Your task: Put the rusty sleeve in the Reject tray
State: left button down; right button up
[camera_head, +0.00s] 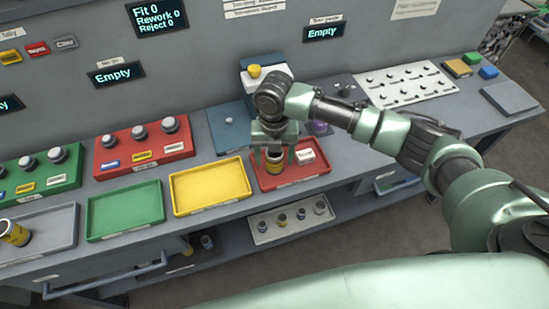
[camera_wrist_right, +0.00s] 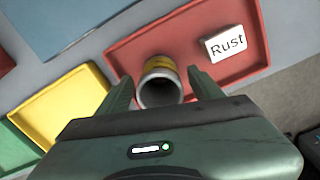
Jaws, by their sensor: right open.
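A yellow-banded metal sleeve (camera_head: 275,164) stands in the red tray (camera_head: 318,170); the wrist view shows its open end (camera_wrist_right: 160,88) over the tray floor (camera_wrist_right: 215,70). My right gripper (camera_head: 274,158) is directly above, with its fingers (camera_wrist_right: 161,85) open on either side of the sleeve. A white tile (camera_head: 305,157) lies beside it in the tray and reads "Rust" in the wrist view (camera_wrist_right: 225,44). Whether the sleeve's surface is rusty is too small to tell. My left gripper is not in view.
A yellow tray (camera_head: 211,184), green tray (camera_head: 125,208) and grey tray (camera_head: 60,228) line the front edge to the left. Red (camera_head: 174,150) and green (camera_head: 62,182) racks stand behind. A display (camera_head: 157,18) reads Reject 0.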

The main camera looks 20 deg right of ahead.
notch_tip(320, 180, up, 11)
jog(key=b, duration=0.2)
dwell(0.3)
